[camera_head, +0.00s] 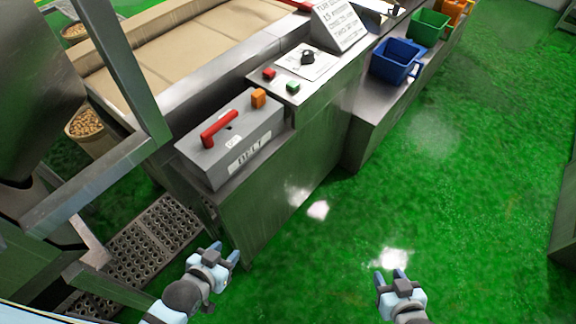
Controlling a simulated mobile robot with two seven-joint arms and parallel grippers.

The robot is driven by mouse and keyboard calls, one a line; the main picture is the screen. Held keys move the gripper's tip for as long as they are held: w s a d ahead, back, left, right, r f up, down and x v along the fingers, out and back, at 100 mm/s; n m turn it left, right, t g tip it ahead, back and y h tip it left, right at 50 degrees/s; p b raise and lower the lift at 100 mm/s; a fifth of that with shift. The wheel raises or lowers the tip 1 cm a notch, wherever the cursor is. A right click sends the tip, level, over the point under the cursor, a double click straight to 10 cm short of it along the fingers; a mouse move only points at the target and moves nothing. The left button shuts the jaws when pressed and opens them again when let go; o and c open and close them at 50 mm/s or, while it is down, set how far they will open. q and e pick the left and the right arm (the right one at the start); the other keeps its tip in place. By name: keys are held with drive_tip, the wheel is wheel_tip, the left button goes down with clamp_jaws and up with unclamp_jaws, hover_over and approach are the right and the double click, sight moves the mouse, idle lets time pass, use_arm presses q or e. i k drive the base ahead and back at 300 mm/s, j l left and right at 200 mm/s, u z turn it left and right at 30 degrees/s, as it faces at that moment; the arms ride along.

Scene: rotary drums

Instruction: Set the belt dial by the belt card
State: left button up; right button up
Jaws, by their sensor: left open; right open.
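The belt dial (307,58) is a black knob on a white scale plate (318,67), on top of the steel cabinet. The belt card (341,27) is a white sloped sign with black print behind the dial; its text is too small to read surely. My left gripper (225,253) is open and empty, low in front of the cabinet. My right gripper (391,275) is open and empty over the green floor, further right. Both are well apart from the dial.
A grey box labelled BELT (230,138) has a red lever (219,128) and an orange block (258,98). Red (269,74) and green (293,87) buttons sit near the dial. Blue (397,62) and green (428,25) bins stand right. Green floor (470,180) is clear.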

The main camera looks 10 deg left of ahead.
sight(307, 58)
drive_tip(key=u, duration=0.25)
drive_tip(key=i+l+u, duration=0.25)
drive_tip(key=u, duration=0.2)
drive_tip(key=i+l+u, duration=0.2)
drive_tip(key=l+u, duration=0.3)
drive_tip(key=j, duration=0.05)
